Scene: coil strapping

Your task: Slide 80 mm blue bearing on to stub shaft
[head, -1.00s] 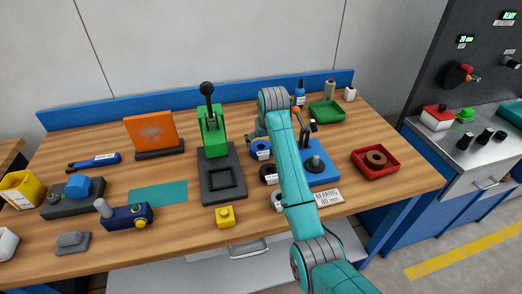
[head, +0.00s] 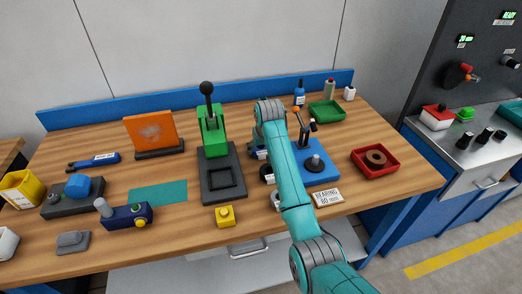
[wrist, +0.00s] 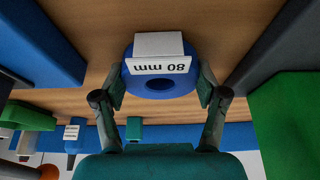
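The blue 80 mm bearing (wrist: 160,82) is a ring with a white "80 mm" label block, resting at the wooden bench in the wrist view. In the head view my arm mostly hides it; only a sliver (head: 261,154) shows. My gripper (wrist: 160,85) is open, with one finger on each side of the bearing, close to its rim. Whether either finger touches it I cannot tell. The stub shaft (head: 315,161) stands upright on a blue base (head: 322,175), right of my arm in the head view, and it is bare.
The green press (head: 212,130) with its dark base (head: 222,190) stands left of my arm. A red tray (head: 376,162) holds a brown ring. A green tray (head: 327,111) and bottles (head: 300,95) stand behind.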

